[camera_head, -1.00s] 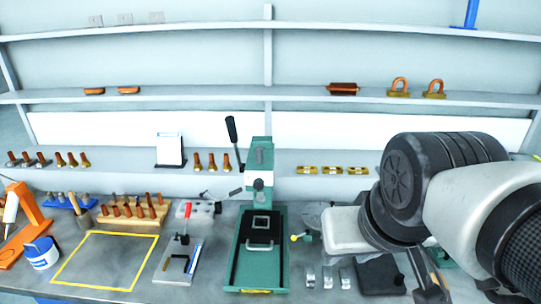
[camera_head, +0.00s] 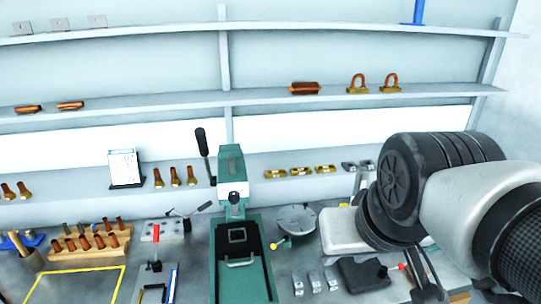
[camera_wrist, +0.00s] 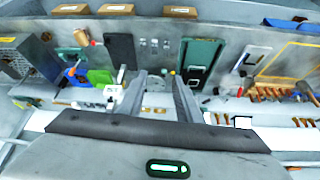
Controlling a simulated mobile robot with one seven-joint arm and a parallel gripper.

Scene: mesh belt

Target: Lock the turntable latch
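The turntable is most likely the round grey disc (camera_head: 296,219) on the bench, right of the green press in the head view. A short lever with a yellow knob (camera_head: 274,246), perhaps its latch, sticks out at the disc's front left. I cannot tell the latch's exact position. My gripper (camera_wrist: 159,76) shows two separated fingers with nothing between them in the wrist view. In the head view my arm is at the right, and the gripper hangs at the lower right, apart from the disc. The wrist view shows the bench from afar, with the disc mostly hidden.
The green press (camera_head: 233,190) with a raised black handle stands left of the disc. A black pad (camera_head: 363,274) and several small metal blocks (camera_head: 315,281) lie in front. My arm hides part of the bench's right side. Shelves (camera_head: 130,99) run behind.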

